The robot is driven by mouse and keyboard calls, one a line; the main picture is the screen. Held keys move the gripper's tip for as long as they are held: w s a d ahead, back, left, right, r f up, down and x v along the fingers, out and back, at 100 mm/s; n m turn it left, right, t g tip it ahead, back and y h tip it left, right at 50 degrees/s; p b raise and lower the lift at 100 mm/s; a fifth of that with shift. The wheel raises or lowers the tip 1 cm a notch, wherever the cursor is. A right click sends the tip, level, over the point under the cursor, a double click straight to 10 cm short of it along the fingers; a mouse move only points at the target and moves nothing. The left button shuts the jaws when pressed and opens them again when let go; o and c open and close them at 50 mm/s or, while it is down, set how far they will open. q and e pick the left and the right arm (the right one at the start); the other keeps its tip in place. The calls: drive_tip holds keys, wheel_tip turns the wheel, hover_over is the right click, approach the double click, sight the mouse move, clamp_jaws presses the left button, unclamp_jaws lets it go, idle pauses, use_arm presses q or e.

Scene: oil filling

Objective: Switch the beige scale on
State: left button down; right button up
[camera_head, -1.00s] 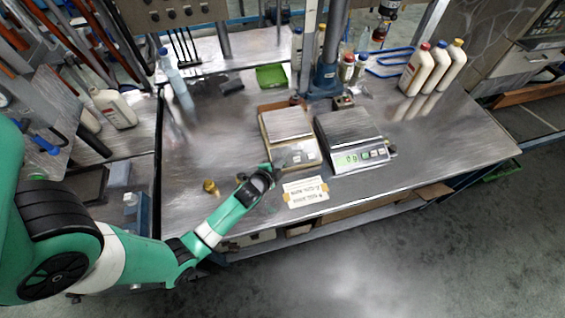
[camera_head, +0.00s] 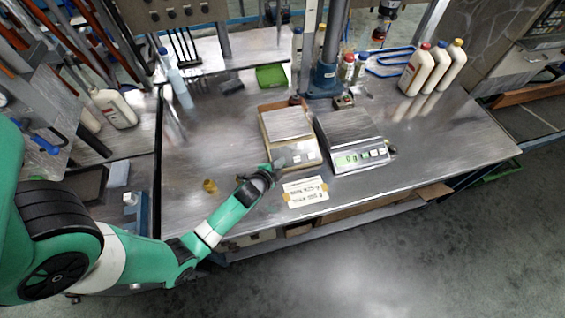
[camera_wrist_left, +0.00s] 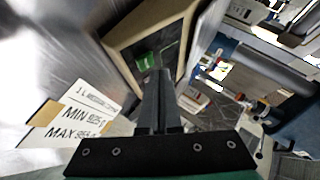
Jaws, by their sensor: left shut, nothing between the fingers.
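The beige scale (camera_head: 312,158) stands on the metal table, left of the light grey scale. It has a beige body and a silver weighing plate (camera_head: 287,122). In the left wrist view its beige rim (camera_wrist_left: 120,45) frames a dark front panel with a small green patch (camera_wrist_left: 148,61). My left gripper (camera_head: 279,163) is shut and empty at the front left corner of this scale. In the wrist view its fingertips (camera_wrist_left: 160,76) overlap the panel just beside the green patch. I cannot tell whether they touch it. My right gripper is out of view.
The grey scale (camera_head: 362,158), with a lit green display, stands close on the right. A paper label (camera_head: 305,191) lies in front. A small brass piece (camera_head: 210,186) is left of my gripper. A green tray (camera_head: 271,76) and white bottles (camera_head: 417,68) stand farther back.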

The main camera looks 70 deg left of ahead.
use_arm(q)
drive_tip(key=shift+a+f, duration=0.15)
drive_tip(key=shift+f, duration=0.2)
drive_tip(key=shift+f+b, duration=0.25)
drive_tip(key=shift+b, duration=0.05)
idle(0.3)
drive_tip(key=shift+d+r+p, duration=0.2)
drive_tip(key=shift+r+p, duration=0.5)
drive_tip(key=r+p, duration=0.1)
drive_tip(key=r, duration=0.1)
drive_tip(key=d+r+p, duration=0.1)
drive_tip(key=p, duration=0.1)
drive_tip(key=d+r+p, duration=0.1)
drive_tip(key=r+p, duration=0.1)
drive_tip(key=shift+s+r, duration=0.15)
drive_tip(key=shift+r, duration=0.15)
